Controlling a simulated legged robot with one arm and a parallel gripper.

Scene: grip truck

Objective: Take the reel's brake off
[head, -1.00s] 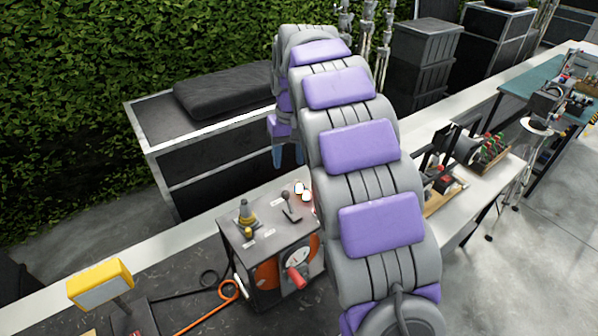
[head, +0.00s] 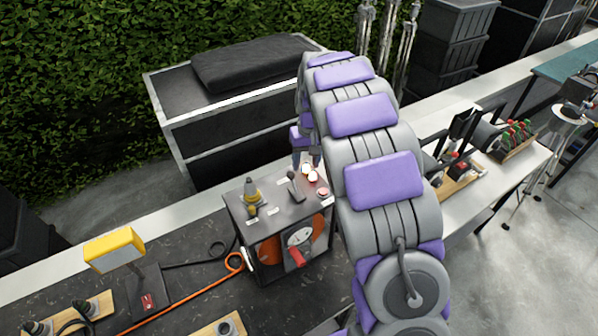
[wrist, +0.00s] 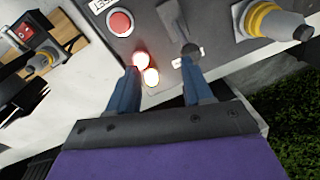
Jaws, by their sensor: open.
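The reel box (head: 270,262) is dark grey, with an orange reel (head: 318,232) and a red crank handle (head: 297,257) on its front. In the head view my gripper (head: 307,160) is at the panel's back edge, partly hidden by my arm.
Two lit lamps (wrist: 147,68) and a red button (wrist: 120,22) sit beside the lever. A yellow-banded grey cone-shaped fitting (wrist: 275,20) is on the other side. A yellow lamp (head: 114,248) and orange cable (head: 185,300) are at left. A hedge and grey crates stand behind.

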